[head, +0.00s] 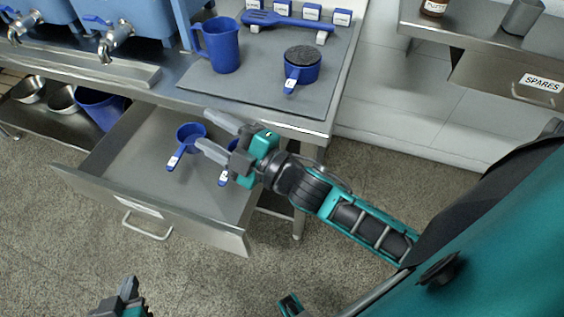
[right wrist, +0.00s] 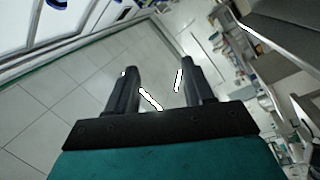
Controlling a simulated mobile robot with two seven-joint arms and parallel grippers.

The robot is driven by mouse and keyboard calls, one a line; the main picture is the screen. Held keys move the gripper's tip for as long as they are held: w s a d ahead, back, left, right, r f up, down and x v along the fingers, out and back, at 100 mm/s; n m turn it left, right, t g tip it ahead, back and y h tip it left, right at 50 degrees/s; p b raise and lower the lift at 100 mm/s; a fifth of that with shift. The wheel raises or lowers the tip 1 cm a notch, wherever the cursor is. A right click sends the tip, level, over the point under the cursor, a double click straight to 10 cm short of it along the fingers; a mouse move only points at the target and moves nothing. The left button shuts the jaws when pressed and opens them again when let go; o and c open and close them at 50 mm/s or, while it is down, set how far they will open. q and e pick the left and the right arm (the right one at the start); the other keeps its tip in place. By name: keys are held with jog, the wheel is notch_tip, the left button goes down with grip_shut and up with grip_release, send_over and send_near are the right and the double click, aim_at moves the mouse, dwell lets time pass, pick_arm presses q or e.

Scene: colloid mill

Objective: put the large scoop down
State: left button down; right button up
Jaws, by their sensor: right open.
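A large blue scoop (head: 302,66) filled with dark material stands on the grey mat on the counter, its labelled handle towards the front. A smaller blue scoop (head: 187,133) lies in the open drawer. Another blue scoop (head: 224,177) in the drawer is mostly hidden behind my right gripper. My right gripper (head: 205,130) is open in the head view, in front of the drawer and counter edge, apart from the large scoop. The right wrist view shows its fingers (right wrist: 158,72) spread with nothing between them. My left gripper (head: 122,292) is partly visible at the bottom edge.
The drawer (head: 150,209) stands pulled out below the counter. A blue jug (head: 221,46) and a blue spatula (head: 288,21) on a rack stand on the mat (head: 255,84). A shelf labelled SPARES (head: 480,70) is at right. Mat space is free in front.

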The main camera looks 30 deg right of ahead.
pick_arm(q)
jog(key=shift+s+a+r+y+p, duration=0.25)
jog(key=shift+r+p, duration=0.3)
jog(key=shift+p, duration=0.35)
jog(key=shift+s+a+r+y+p, duration=0.1)
jog(key=shift+a+r+p, duration=0.2)
jog(key=shift+r+p, duration=0.45)
pick_arm(e)
jog(key=s+d+f+m+g+h, duration=0.3)
jog(key=s+d+f+m, duration=0.1)
jog(key=f+m, duration=0.3)
jog(key=s+d+f+m+g+h, duration=0.3)
jog(key=s+d+f+m+h, duration=0.1)
jog(key=s+f+m, duration=0.3)
jog(key=shift+s+f+g, duration=0.2)
jog(key=shift+f+g, duration=0.1)
jog(key=shift+f, duration=0.4)
pick_arm(q)
jog(key=shift+w+d, duration=0.1)
jog(key=shift+d, duration=0.1)
pick_arm(e)
jog(key=shift+a, duration=0.1)
